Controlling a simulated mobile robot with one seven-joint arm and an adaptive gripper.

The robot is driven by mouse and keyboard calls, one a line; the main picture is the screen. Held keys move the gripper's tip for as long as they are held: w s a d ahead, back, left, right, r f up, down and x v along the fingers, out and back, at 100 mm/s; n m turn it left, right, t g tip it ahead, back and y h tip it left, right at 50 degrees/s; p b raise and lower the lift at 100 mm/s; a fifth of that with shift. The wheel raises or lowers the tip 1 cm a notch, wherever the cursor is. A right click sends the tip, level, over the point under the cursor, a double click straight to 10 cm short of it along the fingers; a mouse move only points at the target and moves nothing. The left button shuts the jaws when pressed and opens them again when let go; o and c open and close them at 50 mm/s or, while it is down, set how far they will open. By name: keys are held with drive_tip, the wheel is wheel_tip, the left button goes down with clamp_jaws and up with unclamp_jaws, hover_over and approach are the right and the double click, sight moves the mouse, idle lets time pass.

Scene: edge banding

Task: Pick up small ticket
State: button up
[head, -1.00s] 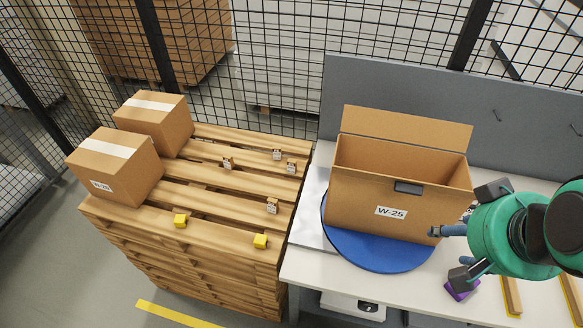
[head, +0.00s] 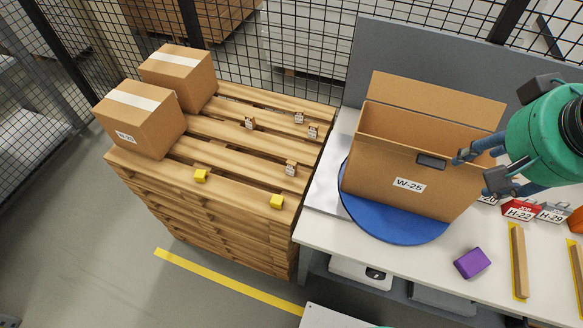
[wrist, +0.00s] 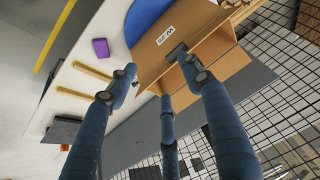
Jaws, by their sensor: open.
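Small label cards lie at the right of the table beside the box. One is red and marked H-22 (head: 520,209); a grey one is marked H-29 (head: 553,212). Another white label (head: 487,199) is partly hidden behind my gripper. I cannot tell which of them is the small ticket. My gripper (head: 476,174) is open and empty, in front of the right end of the open cardboard box W-25 (head: 400,200). In the wrist view my gripper (wrist: 158,82) has its three fingers spread, with the box (wrist: 215,70) beyond them; no card shows clearly between them.
The box stands on a blue round mat (head: 405,232). A purple block (head: 472,263) and wooden strips (head: 519,262) lie on the table front. A pallet (head: 240,150) at left holds two closed boxes, yellow blocks and small tags. A grey panel (head: 430,70) backs the table.

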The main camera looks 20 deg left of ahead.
drive_tip(key=w+a+r+g, duration=0.2)
drive_tip(key=w+a+r, duration=0.1)
drive_tip(key=w+a, duration=0.6)
drive_tip(key=g+p, duration=0.1)
drive_tip(key=g, duration=0.2)
hover_over(291, 163)
wheel_tip(291, 163, down, 6)
wheel_tip(291, 163, down, 30)
drive_tip(key=shift+f+m, duration=0.25)
drive_tip(key=shift+m, duration=0.15)
drive_tip(key=shift+w, duration=0.1)
drive_tip(key=shift+f+b, duration=0.35)
drive_tip(key=shift+f, duration=3.9)
